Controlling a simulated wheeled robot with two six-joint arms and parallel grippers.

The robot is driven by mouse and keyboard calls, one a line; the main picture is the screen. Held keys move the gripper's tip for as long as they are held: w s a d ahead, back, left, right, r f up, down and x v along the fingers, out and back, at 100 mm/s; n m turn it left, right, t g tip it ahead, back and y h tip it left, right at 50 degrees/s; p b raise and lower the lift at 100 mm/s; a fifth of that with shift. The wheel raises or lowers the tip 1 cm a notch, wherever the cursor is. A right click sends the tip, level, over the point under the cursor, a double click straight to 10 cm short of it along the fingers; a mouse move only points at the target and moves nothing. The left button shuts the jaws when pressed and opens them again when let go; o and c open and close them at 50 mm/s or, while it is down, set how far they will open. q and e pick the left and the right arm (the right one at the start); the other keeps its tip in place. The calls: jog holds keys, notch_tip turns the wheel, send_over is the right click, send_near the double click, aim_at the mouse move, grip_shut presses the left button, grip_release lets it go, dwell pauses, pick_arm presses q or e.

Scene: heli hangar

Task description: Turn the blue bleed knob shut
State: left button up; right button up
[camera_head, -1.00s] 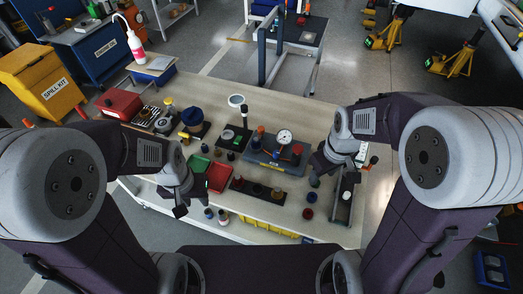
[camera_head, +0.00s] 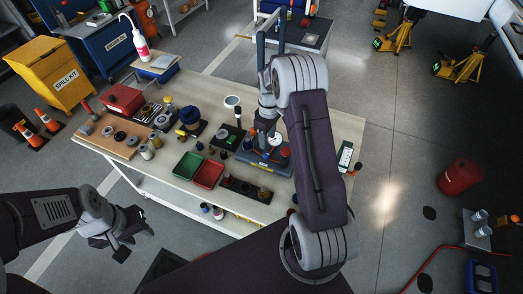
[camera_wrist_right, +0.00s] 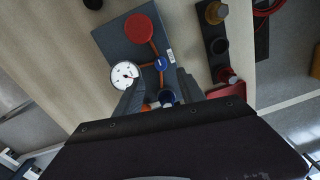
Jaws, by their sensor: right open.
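The grey bleed plate (camera_wrist_right: 118,38) carries a white-faced gauge (camera_wrist_right: 125,75), a red knob (camera_wrist_right: 138,28) and a small blue knob (camera_wrist_right: 161,63) joined by orange pipes. My right gripper (camera_wrist_right: 160,80) is open over the plate, with the small blue knob just beyond and between its fingertips. In the head view, my right gripper (camera_head: 263,130) is at the plate (camera_head: 247,157) near the gauge (camera_head: 275,139); the blue knob is not clear there. My left gripper (camera_head: 128,240) is open and empty, off the bench's front.
A green bin (camera_head: 188,166) and a red bin (camera_head: 208,174) sit left of the plate. A dark rack with knobs (camera_head: 243,190) lies in front. A cup (camera_head: 232,101) and several tools crowd the bench behind.

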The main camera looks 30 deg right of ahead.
aim_at(267, 154)
notch_tip(267, 154, down, 9)
jog(key=shift+s+a+p, duration=0.1)
jog(key=shift+p, duration=0.2)
grip_shut()
